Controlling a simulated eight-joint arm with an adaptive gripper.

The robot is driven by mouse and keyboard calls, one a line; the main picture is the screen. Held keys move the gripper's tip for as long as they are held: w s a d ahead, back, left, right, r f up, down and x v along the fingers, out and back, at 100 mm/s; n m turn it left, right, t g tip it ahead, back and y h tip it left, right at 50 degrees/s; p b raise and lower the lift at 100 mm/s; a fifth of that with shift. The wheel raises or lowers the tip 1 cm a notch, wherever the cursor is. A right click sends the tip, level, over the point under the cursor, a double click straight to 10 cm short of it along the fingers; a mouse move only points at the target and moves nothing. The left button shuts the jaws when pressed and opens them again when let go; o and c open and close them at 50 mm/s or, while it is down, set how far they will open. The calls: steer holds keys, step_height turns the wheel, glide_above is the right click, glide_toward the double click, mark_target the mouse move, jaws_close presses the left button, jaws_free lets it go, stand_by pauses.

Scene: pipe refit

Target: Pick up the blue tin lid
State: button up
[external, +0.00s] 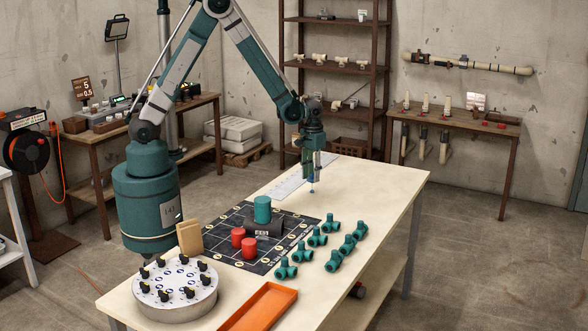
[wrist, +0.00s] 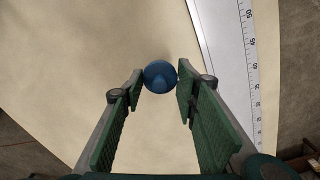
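A round blue thing, which looks like the blue tin lid (wrist: 160,76), shows in the wrist view between the tips of my gripper (wrist: 160,80). The two green fingers stand apart, one on each side of it. Their tips come right up to its left and right edges; I cannot tell whether they press on it. In the external view my gripper (external: 311,175) points down over the far part of the pale table, with a small bluish spot below it, too small to make out well.
A metal ruler (wrist: 225,60) lies just right of the lid in the wrist view. Nearer on the table (external: 376,195) are a black gridded mat (external: 222,243) with red and teal cylinders, several teal pipe fittings (external: 317,237), an orange tray (external: 258,308) and a round white dial stand (external: 176,305).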

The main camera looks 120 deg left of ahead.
steer(key=shift+r, duration=0.15)
steer(key=shift+r, duration=4.85)
